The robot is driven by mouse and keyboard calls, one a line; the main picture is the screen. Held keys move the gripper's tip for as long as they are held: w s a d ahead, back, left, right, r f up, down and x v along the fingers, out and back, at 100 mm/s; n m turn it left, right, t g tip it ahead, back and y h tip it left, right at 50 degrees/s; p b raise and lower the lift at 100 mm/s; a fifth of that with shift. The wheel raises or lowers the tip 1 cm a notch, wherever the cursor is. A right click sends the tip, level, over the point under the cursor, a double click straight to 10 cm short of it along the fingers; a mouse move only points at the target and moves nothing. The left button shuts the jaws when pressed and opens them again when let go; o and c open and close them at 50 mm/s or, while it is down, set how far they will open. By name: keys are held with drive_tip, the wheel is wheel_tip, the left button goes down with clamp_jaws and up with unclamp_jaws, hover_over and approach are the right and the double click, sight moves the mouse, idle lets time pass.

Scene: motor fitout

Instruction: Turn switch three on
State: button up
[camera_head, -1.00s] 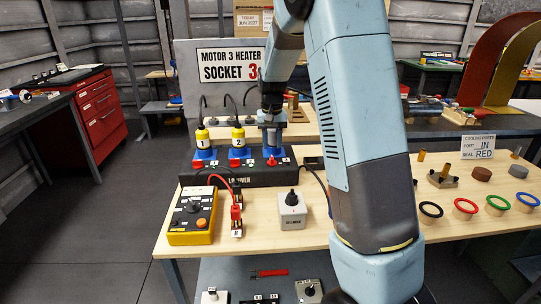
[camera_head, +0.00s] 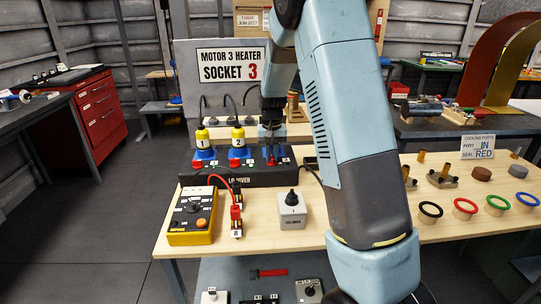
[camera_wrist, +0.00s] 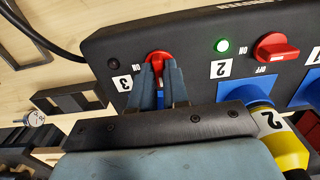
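Switch three is a red rotary knob (camera_wrist: 158,58) at the end of the dark switch box (camera_wrist: 190,35), beside the label 3 (camera_wrist: 122,84) and an ON mark. Its handle lies between my fingertips and lines up with the fingers, not across towards ON. The lamp beside it (camera_wrist: 113,62) is dark. My gripper (camera_wrist: 159,72) has its fingers close on both sides of the handle, with only a narrow gap between them. In the head view my gripper (camera_head: 270,158) reaches down at the box's right part and hides most of switch three.
Switch two (camera_wrist: 277,47) is turned towards ON, and its green lamp (camera_wrist: 221,45) is lit. Yellow plugs 1 (camera_head: 202,136) and 2 (camera_head: 238,137) stand upright close to my gripper's left. A sign (camera_head: 231,65) reads Motor 3 heater, socket 3. A yellow meter (camera_head: 192,215) stands in front.

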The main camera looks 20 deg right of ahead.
clamp_jaws()
drive_tip(key=shift+m, duration=0.3)
drive_tip(key=m, duration=0.3)
drive_tip(key=shift+a+m, duration=0.1)
drive_tip(key=shift+m, duration=0.2)
drive_tip(key=m, duration=0.4)
drive_tip(key=shift+m, duration=0.3)
drive_tip(key=m, duration=0.5)
drive_tip(key=shift+m, duration=2)
drive_tip(key=shift+w, duration=0.1)
